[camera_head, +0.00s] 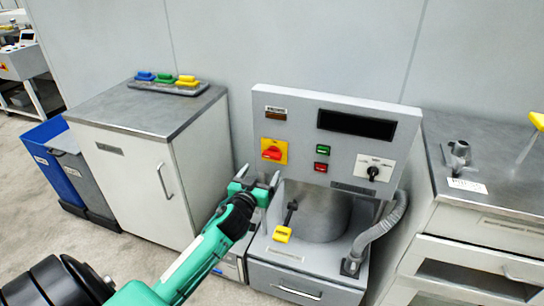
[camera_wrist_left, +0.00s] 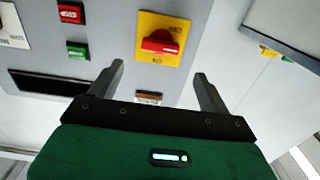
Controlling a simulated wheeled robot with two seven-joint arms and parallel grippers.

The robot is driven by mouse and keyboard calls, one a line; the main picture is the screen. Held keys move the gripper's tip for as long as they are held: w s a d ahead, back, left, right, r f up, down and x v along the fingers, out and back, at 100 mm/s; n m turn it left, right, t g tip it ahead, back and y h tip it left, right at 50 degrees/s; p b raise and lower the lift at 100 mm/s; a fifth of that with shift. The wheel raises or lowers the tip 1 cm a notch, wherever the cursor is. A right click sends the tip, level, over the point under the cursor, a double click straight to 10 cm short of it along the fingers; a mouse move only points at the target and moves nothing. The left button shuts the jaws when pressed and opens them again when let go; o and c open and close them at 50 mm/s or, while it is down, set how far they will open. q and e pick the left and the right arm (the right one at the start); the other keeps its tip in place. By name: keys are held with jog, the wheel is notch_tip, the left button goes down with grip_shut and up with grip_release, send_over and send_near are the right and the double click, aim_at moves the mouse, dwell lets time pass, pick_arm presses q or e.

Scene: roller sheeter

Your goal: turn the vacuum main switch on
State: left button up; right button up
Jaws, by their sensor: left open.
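The main switch (camera_head: 272,152) is a red rotary handle on a yellow plate at the upper left of the grey machine panel. In the left wrist view the red handle (camera_wrist_left: 160,43) lies roughly level across its yellow plate, which has small printed labels above and below it. My left gripper (camera_head: 260,178) is open and empty, below the switch in the head view. In the left wrist view its two fingers (camera_wrist_left: 159,73) are spread on either side of the switch's line, and nothing is between them. I cannot see any finger touching the handle. My right gripper is not in view.
A green button (camera_head: 323,149), a red button (camera_head: 321,167) and a black knob (camera_head: 373,173) sit right of the switch. A dark display (camera_head: 356,124) is above. A yellow-handled lever (camera_head: 283,234) and grey hose (camera_head: 381,232) are below. A cabinet (camera_head: 147,185) stands left.

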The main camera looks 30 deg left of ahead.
aim_at(271, 156)
pick_arm(q)
jog(key=x, duration=0.9)
jog(key=shift+p, duration=0.35)
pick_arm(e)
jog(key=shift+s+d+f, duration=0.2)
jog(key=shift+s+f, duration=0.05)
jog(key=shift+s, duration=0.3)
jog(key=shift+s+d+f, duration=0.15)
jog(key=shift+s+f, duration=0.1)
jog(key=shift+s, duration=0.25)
pick_arm(q)
jog(key=c, duration=1)
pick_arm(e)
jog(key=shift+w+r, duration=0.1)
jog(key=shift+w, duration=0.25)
